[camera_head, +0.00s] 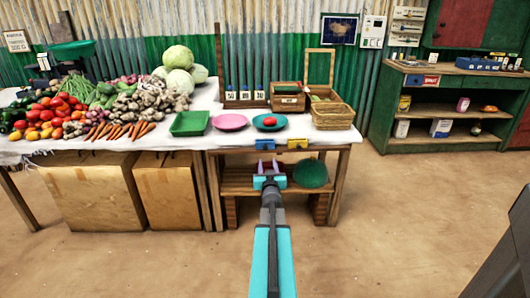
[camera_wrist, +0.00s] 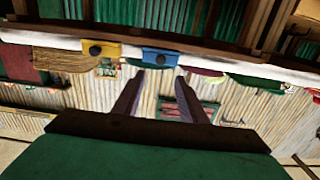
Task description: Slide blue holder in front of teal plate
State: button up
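The blue holder (camera_head: 265,145) is at the table's front edge, with the yellow holder (camera_head: 297,143) close to its right. The teal plate (camera_head: 259,126) bears a red round item (camera_head: 270,121) and lies on the table behind the blue holder; the holder's middle looks slightly left of the plate's. In the wrist view, which looks inverted, the blue holder (camera_wrist: 160,57) is right of the yellow one (camera_wrist: 100,49). My gripper (camera_head: 268,165) is open and empty, just below and in front of the blue holder. Its fingers (camera_wrist: 160,98) point towards the holder, apart from it.
A pink plate (camera_head: 229,122) and green tray (camera_head: 190,124) lie left of the teal plate. A wicker basket (camera_head: 333,118) stands to the right. The floor in front of the table is clear.

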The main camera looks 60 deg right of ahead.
aim_at(266, 149)
jog(key=shift+x, duration=6.25)
grip_shut()
